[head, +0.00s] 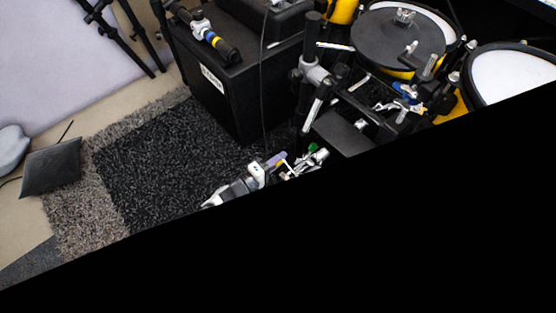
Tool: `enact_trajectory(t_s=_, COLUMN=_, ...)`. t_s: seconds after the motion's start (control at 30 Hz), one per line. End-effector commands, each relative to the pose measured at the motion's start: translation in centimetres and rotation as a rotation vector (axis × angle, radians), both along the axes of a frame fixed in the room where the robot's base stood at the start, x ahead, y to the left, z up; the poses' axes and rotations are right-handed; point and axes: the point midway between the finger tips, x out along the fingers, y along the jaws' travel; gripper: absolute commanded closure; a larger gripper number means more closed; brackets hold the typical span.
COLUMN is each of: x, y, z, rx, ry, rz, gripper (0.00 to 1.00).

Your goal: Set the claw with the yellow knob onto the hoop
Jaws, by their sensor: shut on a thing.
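In the head view a pale grey and white shape, which looks like my gripper (268,168), is low in the middle, at the edge of the black area. It is shut on a small piece with a trace of yellow, which looks like the claw with the yellow knob (281,165). Its outline is too small to tell well. A purple part shows beside it. A silver piece with a green knob (313,148) lies just to the right. The hoop (456,48) appears to be the pale rim around the dark round pad, up and to the right, apart from my gripper.
A white drum pad (515,75) stands at the far right. A rack with clamps (313,72) and small silver parts with blue and yellow (402,104) is between. A black box (220,95) stands on the dark rug (160,160). The lower right is black.

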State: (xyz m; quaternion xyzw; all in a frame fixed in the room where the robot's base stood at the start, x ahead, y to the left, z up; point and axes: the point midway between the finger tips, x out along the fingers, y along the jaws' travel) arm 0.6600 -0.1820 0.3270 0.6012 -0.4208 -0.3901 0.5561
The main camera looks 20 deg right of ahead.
Motion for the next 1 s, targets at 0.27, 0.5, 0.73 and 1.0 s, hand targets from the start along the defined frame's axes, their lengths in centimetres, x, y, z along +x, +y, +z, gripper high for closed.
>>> enact_trajectory(t_s=0.27, x=-0.08, y=0.02, z=0.42, rx=0.019, ry=-0.058, rz=0.001, gripper=1.0)
enact_trajectory(t_s=0.5, x=-0.11, y=0.01, z=0.43, rx=0.022, ry=-0.067, rz=0.001, gripper=1.0)
enact_trajectory(t_s=0.73, x=-0.11, y=0.0, z=0.43, rx=0.021, ry=-0.067, rz=0.0, gripper=0.74)
enact_trajectory(t_s=1.0, x=-0.13, y=-0.03, z=0.38, rx=0.023, ry=-0.065, rz=0.0, gripper=0.57)
